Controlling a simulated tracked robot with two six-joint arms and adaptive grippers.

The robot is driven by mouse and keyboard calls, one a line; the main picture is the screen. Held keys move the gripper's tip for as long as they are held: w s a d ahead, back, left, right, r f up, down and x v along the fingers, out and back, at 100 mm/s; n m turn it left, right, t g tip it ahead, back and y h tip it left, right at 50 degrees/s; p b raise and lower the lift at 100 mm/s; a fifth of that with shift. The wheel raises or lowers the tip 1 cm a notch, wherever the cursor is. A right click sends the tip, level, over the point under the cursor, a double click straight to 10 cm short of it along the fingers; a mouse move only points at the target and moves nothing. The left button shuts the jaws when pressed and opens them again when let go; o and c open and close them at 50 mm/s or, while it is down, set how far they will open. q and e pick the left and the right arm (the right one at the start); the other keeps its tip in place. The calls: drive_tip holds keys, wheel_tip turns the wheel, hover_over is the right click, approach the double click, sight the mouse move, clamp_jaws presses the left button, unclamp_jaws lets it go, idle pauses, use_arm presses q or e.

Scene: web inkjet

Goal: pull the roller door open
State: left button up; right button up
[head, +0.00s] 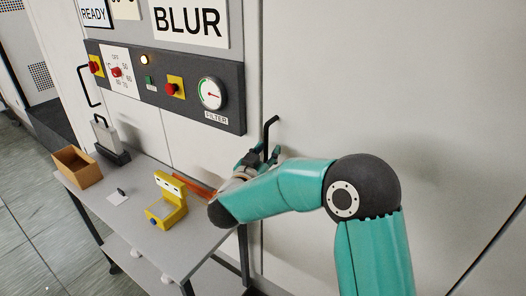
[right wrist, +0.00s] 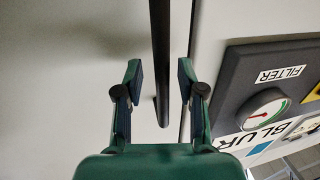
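The roller door (head: 440,90) appears to be the large pale panel right of the control panel. Its black bar handle (head: 269,130) stands out near the door's left edge, the lower part hidden by my right gripper (head: 265,153). In the right wrist view the handle (right wrist: 160,50) runs down between the two fingers of my right gripper (right wrist: 160,80). The gripper is open, with a gap on each side of the bar. The pale panel (right wrist: 60,70) lies behind it. My left gripper is not in view.
A dark control panel (head: 140,78) with red buttons and a filter gauge (head: 212,93) is left of the handle. Below, a grey table (head: 150,235) holds a yellow device (head: 167,200), a cardboard box (head: 77,168) and a grey-black tool (head: 108,140). Another black handle (head: 86,87) is farther left.

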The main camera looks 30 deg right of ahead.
drive_tip(key=shift+c, duration=0.2)
clamp_jaws()
